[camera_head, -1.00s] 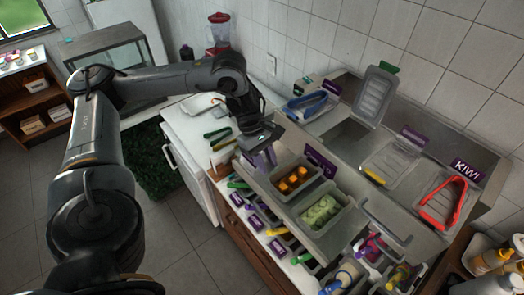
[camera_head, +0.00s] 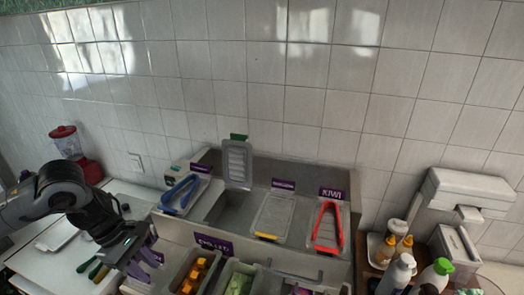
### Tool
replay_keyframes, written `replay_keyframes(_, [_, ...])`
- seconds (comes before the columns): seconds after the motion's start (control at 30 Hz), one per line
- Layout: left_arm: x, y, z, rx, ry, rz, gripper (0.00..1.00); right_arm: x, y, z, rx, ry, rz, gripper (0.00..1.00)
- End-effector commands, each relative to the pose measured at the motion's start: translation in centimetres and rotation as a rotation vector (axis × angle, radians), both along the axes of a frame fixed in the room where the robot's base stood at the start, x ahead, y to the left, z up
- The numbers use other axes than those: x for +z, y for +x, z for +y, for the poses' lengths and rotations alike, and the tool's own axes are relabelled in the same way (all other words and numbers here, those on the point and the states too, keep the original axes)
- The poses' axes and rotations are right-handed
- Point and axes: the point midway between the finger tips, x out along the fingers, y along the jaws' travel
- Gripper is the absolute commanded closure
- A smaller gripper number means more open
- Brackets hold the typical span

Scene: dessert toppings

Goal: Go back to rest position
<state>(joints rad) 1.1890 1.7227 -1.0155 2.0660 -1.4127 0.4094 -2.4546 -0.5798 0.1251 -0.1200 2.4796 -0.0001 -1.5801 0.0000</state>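My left gripper (camera_head: 143,263) is at the lower left, at the end of my dark arm that comes in from the left edge. It points down over the left end of the topping counter (camera_head: 165,237). Something purple shows right at its fingers; I cannot tell whether it is held or lies behind, nor how wide the fingers stand. My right gripper and arm are out of view.
Blue tongs (camera_head: 180,193) and red tongs (camera_head: 327,226) lie on container lids. One clear lid (camera_head: 237,165) stands open. Orange cubes (camera_head: 195,276) and green pieces (camera_head: 238,285) fill containers below. A red blender (camera_head: 77,152) stands left; bottles (camera_head: 398,272) stand right.

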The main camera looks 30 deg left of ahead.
Motion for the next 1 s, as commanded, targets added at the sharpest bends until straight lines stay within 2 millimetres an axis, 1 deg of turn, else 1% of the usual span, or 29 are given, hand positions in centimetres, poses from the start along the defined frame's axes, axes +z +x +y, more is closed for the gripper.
replay_keyframes(0.07, [-1.1,-0.7,-0.5,-0.013,-0.006,0.05,0.72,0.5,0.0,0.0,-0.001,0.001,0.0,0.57])
replay_keyframes(0.17, [-3.4,-1.7,-2.4,-0.06,-0.028,0.138,0.72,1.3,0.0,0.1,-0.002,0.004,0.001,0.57])
replay_keyframes(0.27, [-6.1,-3.1,-5.8,-0.14,-0.074,0.239,0.72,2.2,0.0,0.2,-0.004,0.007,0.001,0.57])
replay_keyframes(0.3, [-7.2,-3.9,-7.6,-0.18,-0.102,0.279,0.72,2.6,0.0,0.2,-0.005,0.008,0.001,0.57])
replay_keyframes(0.37, [-8.7,-5.1,-10.8,-0.243,-0.156,0.329,0.72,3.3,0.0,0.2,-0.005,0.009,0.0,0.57])
replay_keyframes(0.4, [-9.5,-6.0,-13.2,-0.284,-0.201,0.354,0.72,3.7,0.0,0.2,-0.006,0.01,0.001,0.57])
replay_keyframes(0.47, [-10.6,-7.3,-16.8,-0.34,-0.27,0.375,0.72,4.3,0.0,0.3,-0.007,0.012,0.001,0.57])
replay_keyframes(0.5, [-11.2,-8.1,-19.3,-0.37,-0.316,0.381,0.72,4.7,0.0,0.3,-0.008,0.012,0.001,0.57])
replay_keyframes(0.57, [-11.9,-9.3,-23.1,-0.395,-0.388,0.378,0.72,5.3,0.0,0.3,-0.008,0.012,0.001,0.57])
replay_keyframes(0.6, [-12.1,-10.1,-25.7,-0.395,-0.437,0.376,0.72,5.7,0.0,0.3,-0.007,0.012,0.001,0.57])
replay_keyframes(0.67, [-12.1,-11.0,-29.6,-0.368,-0.511,0.366,0.72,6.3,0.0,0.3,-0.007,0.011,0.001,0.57])
replay_keyframes(0.7, [-11.8,-11.5,-32.2,-0.333,-0.562,0.363,0.72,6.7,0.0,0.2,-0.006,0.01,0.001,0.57])
replay_keyframes(0.73, [-11.6,-11.8,-34.1,-0.296,-0.599,0.36,0.72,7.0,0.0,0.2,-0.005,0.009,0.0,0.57])
replay_keyframes(0.77, [-11.1,-11.9,-36.0,-0.25,-0.638,0.358,0.72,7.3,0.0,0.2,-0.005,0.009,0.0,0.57])
replay_keyframes(0.8, [-10.4,-12.0,-38.3,-0.177,-0.689,0.358,0.72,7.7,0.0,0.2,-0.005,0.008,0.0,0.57])
replay_keyframes(0.83, [-9.8,-11.9,-39.9,-0.108,-0.727,0.362,0.72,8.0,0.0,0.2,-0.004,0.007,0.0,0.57])
replay_keyframes(0.87, [-9.0,-11.6,-41.5,-0.032,-0.766,0.367,0.72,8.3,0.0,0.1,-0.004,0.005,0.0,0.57])
replay_keyframes(0.9, [-8.0,-11.0,-43.2,0.085,-0.817,0.378,0.72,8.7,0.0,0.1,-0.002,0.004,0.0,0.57])
replay_keyframes(0.97, [-6.4,-9.6,-45.1,0.296,-0.892,0.407,0.72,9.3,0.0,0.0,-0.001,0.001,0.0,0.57])
replay_keyframes(1.0, [-5.4,-8.3,-45.8,0.462,-0.939,0.436,0.72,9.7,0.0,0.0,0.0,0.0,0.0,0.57])
